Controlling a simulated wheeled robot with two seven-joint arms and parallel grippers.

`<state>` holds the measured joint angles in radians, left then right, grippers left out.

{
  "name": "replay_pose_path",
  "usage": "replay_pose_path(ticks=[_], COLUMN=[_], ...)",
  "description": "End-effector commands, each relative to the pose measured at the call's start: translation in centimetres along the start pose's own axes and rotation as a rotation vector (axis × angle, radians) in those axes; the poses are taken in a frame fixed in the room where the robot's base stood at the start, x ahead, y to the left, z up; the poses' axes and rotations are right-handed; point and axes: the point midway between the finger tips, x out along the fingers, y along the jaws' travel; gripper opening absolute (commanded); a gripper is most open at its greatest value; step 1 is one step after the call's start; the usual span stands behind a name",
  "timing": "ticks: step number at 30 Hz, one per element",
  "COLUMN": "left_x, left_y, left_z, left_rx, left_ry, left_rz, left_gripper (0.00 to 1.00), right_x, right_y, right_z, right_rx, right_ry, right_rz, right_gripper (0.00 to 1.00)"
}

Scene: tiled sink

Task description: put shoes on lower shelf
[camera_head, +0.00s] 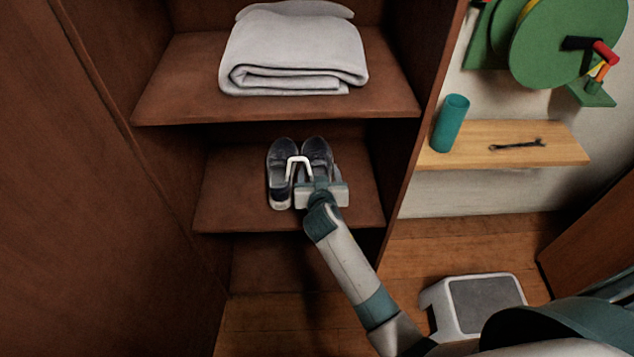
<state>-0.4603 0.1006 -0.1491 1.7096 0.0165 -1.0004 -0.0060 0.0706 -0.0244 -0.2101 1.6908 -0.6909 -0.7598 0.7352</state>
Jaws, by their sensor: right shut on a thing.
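A pair of dark shoes (280,172) with pale soles is side by side at the lower shelf (234,190) of the brown cabinet, toes toward the back. My right gripper (298,166) is at the shoes, with its white fingers between and over them. It is shut on a shoe, seemingly the right one (317,151), whose rear my gripper hides. I cannot tell whether that shoe rests on the shelf or is held just above it. My left gripper is not in view.
A folded grey towel (292,50) lies on the upper shelf (180,85). A cabinet side wall (410,120) stands close right of my right arm. Beyond it are a wooden wall shelf (470,150) with a teal cup (451,122), and a white step stool (440,300) on the floor.

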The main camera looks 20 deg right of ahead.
Motion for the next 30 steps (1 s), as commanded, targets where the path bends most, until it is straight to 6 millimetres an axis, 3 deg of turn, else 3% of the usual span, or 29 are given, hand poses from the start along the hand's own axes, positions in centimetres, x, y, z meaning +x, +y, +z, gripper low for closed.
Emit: replay_pose_path(ticks=[14,24,30], left_x=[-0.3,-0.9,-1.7], left_y=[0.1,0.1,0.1], left_z=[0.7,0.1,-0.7], left_rx=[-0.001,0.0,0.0], left_ry=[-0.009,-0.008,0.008], left_rz=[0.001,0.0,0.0], left_gripper=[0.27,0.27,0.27], right_x=[0.5,1.8,2.0], right_y=[-0.6,-0.6,-0.6], right_z=[0.1,3.2,3.7], right_rx=[0.001,0.0,0.001], right_ry=[0.004,0.002,0.004], right_rz=[-0.001,-0.001,-0.002], right_gripper=[0.2,0.2,0.2])
